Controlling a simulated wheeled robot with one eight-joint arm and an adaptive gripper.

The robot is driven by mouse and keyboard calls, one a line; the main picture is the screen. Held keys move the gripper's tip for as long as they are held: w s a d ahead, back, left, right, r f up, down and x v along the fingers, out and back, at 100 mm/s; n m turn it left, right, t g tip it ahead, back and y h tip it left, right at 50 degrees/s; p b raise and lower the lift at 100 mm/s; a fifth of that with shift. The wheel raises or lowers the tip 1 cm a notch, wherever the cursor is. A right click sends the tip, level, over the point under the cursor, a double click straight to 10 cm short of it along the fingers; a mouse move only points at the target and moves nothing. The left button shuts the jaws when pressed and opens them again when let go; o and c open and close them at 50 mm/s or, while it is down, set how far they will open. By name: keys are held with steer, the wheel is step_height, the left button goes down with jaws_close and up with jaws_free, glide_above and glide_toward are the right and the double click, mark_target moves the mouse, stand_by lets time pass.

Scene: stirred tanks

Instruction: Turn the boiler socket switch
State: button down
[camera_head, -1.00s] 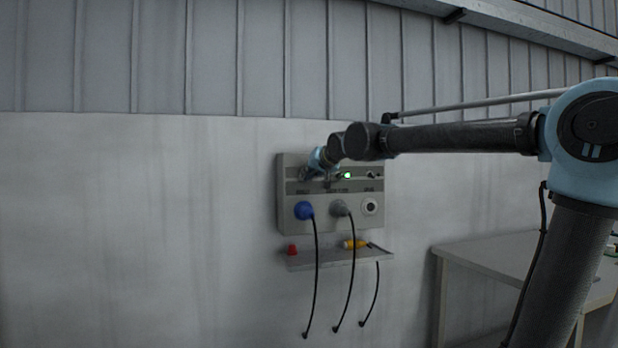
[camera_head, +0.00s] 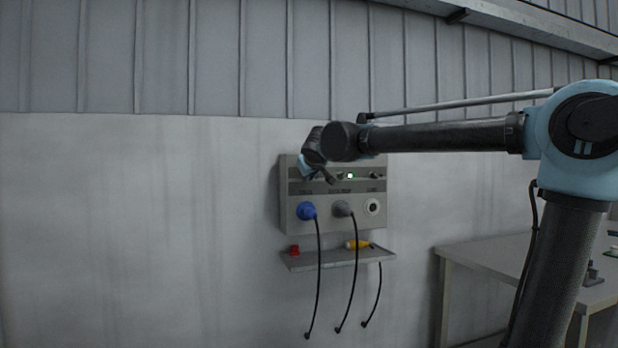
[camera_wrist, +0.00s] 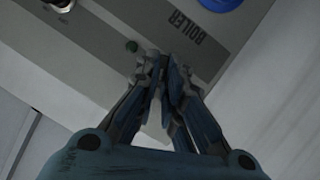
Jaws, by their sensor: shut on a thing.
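The grey socket panel (camera_head: 289,222) hangs on the wall. In the head view my gripper (camera_head: 307,172) covers the panel's upper left, above the blue plug (camera_head: 307,210). The blue plug also shows at the top of the wrist view (camera_wrist: 220,3).
A lit green lamp (camera_head: 350,176) shows on the panel's middle. A grey plug (camera_head: 342,208) and an empty socket (camera_head: 372,207) sit right of the blue plug. A shelf (camera_head: 330,262) below holds a red item (camera_head: 294,250) and a yellow one (camera_head: 356,244). A table (camera_head: 480,255) stands right.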

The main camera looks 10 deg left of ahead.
steer(key=shift+d+f+n+h, duration=0.15)
steer(key=shift+f+n+h, duration=0.15)
steer(key=shift+n, duration=0.1)
steer(key=shift+t, duration=0.3)
steer(key=c, duration=1.7)
jaws_free()
steer(key=shift+w, duration=0.1)
steer(key=shift+r, duration=0.1)
steer(key=v, duration=1.2)
